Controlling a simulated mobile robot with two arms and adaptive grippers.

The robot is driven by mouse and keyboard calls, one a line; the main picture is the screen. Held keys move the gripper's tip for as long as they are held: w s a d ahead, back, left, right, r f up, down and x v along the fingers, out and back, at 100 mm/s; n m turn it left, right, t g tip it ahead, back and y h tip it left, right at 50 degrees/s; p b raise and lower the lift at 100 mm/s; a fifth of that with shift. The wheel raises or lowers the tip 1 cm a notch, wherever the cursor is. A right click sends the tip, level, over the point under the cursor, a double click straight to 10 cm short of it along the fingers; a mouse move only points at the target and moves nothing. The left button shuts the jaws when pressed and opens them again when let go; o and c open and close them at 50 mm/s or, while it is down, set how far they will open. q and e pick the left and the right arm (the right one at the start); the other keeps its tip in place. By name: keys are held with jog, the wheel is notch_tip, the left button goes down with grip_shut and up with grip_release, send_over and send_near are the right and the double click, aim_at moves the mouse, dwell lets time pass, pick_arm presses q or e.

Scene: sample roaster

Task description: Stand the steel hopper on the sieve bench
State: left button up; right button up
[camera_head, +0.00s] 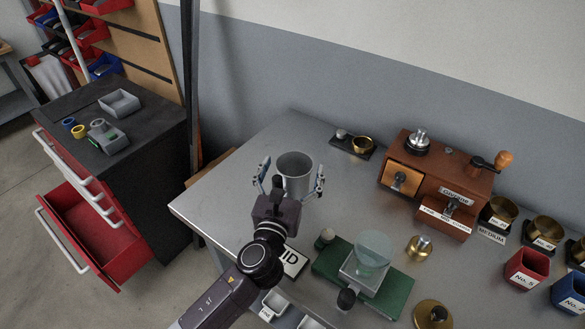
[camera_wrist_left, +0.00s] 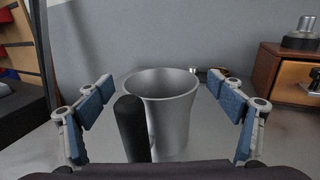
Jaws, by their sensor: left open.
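The steel hopper (camera_head: 294,172) is a grey, cup-shaped vessel with a wide rim. It stands upright on the grey metal bench (camera_head: 232,191), near the bench's left part. My left gripper (camera_head: 291,179) is open, with one finger on each side of the hopper and a visible gap at both sides. In the left wrist view the hopper (camera_wrist_left: 168,108) sits between the spread blue-padded fingers (camera_wrist_left: 160,102). A dark upright handle or post (camera_wrist_left: 131,128) partly covers its front. My right gripper is not in view.
A wooden grinder box (camera_head: 436,185) stands to the right. A green-based scale (camera_head: 330,262) with a clear bowl is in front of it. Brass cups (camera_head: 498,212) and coloured bins (camera_head: 526,268) fill the right side. A red drawer cabinet (camera_head: 110,220) stands left, with drawers pulled out.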

pick_arm(q)
jog(key=v, duration=1.2)
jog(key=shift+r+b, duration=0.15)
jog(key=shift+b, duration=0.2)
